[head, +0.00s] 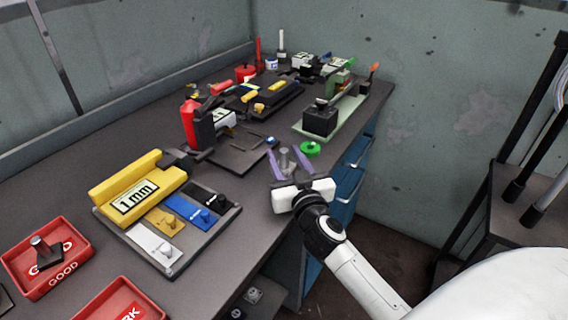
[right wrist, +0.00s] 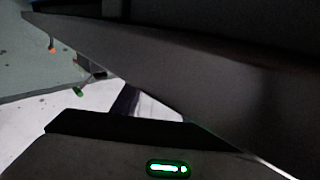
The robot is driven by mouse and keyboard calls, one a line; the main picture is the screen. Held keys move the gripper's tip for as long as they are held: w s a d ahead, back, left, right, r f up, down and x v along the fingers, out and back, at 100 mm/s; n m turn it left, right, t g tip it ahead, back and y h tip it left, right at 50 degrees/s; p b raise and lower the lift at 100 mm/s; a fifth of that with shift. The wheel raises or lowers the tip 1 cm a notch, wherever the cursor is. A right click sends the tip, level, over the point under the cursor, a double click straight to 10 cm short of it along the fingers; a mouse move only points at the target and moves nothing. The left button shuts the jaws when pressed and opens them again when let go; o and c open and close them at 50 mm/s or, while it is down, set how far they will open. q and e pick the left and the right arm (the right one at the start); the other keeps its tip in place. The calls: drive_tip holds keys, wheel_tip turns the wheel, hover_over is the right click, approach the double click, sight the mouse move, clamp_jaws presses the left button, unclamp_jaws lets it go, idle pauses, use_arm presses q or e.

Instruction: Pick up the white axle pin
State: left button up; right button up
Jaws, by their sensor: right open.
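My right gripper (head: 289,163) is open near the table's right edge, with its two lilac fingers apart. A pale grey, upright pin-like piece (head: 285,157) shows between the fingers; I cannot tell whether they touch it. It is the closest match to the white axle pin, but its colour looks greyish. A white plate with a small knob (head: 153,246) lies in the dark sorting tray (head: 219,231) at the front left. The right wrist view is dark and shows no clear pin. My left gripper is not in view.
A green round piece (head: 310,148) lies just right of the fingers. A red GOOD bin (head: 62,279) is at the left.

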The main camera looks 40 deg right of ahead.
drive_tip(key=shift+w+d, duration=0.2)
drive_tip(key=shift+w, duration=0.3)
drive_tip(key=shift+r, duration=0.1)
clamp_jaws()
